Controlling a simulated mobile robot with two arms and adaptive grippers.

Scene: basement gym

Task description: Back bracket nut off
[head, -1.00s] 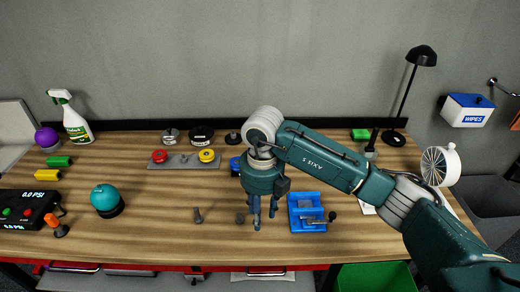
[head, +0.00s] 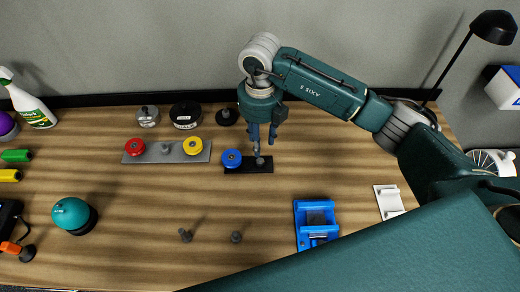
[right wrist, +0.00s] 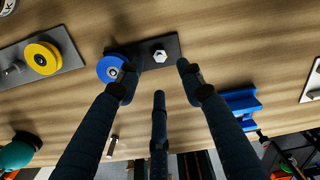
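A dark bracket plate (head: 236,169) lies on the wooden bench, with a blue round knob (head: 232,158) at its left. In the right wrist view the plate (right wrist: 172,45) also carries a pale hex nut (right wrist: 160,56), to the right of the blue knob (right wrist: 110,68). My right gripper (head: 263,142) points down over the plate's right part. Its three fingers are spread with nothing between them, and the nut shows just beyond the fingertips (right wrist: 158,82). My left gripper is not in view.
A grey plate (head: 180,153) with red and yellow knobs lies to the left. A blue vise (head: 312,240) is at front right. Two small dark bolts (head: 185,235) (head: 236,237) and a teal dome (head: 71,214) are nearer the front. The front middle is mostly clear.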

